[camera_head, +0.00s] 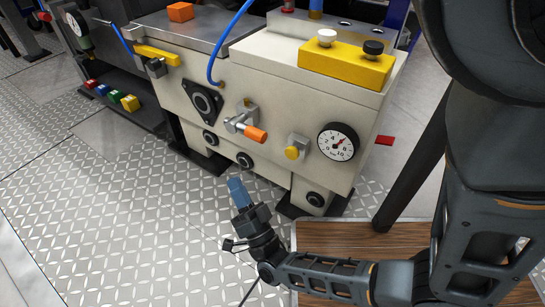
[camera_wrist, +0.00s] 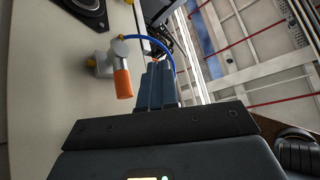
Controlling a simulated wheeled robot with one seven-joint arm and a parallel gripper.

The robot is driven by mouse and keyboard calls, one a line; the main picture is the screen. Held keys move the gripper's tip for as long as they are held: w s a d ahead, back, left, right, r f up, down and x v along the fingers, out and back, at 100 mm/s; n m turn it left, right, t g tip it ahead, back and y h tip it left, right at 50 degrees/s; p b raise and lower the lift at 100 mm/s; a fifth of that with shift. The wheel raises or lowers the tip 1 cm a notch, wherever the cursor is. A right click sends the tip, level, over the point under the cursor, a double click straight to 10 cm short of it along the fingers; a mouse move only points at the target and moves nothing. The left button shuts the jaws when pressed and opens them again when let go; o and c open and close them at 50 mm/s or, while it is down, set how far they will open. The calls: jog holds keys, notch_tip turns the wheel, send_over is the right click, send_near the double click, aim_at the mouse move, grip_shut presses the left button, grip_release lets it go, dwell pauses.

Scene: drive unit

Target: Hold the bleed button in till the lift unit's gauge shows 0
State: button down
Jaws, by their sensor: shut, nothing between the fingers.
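The bleed button (camera_head: 292,152) appears to be the round yellow knob on a small metal block on the front of the cream lift unit (camera_head: 285,105). The gauge (camera_head: 338,142) is a white round dial just right of it. Its red needle points to the upper right, well away from 0; I cannot read the exact value. My gripper (camera_head: 236,184) is shut and empty, with blue fingers, in front of the unit, below and left of the button and apart from it. The fingers also show in the wrist view (camera_wrist: 157,72), where the button and gauge are not visible.
A valve with an orange handle (camera_head: 256,134) sticks out left of the button; it is also left of my fingers in the wrist view (camera_wrist: 122,82). A blue hose (camera_head: 212,65) loops above it. A wooden platform (camera_head: 335,240) lies right of my gripper. The plate floor at left is clear.

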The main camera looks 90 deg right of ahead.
jog(key=s+a+r+n+y, duration=0.5)
jog(key=a+r+n+y, duration=0.2)
jog(key=a+n+y, duration=0.3)
jog(key=s+a+r+n+y, duration=0.4)
jog(key=a+r+n+y, duration=0.3)
jog(key=a+n+y, duration=0.3)
jog(key=shift+s+a+r+n+t, duration=0.3)
jog(key=shift+s+a, duration=0.05)
jog(key=shift+a, duration=0.15)
jog(key=shift+a, duration=0.1)
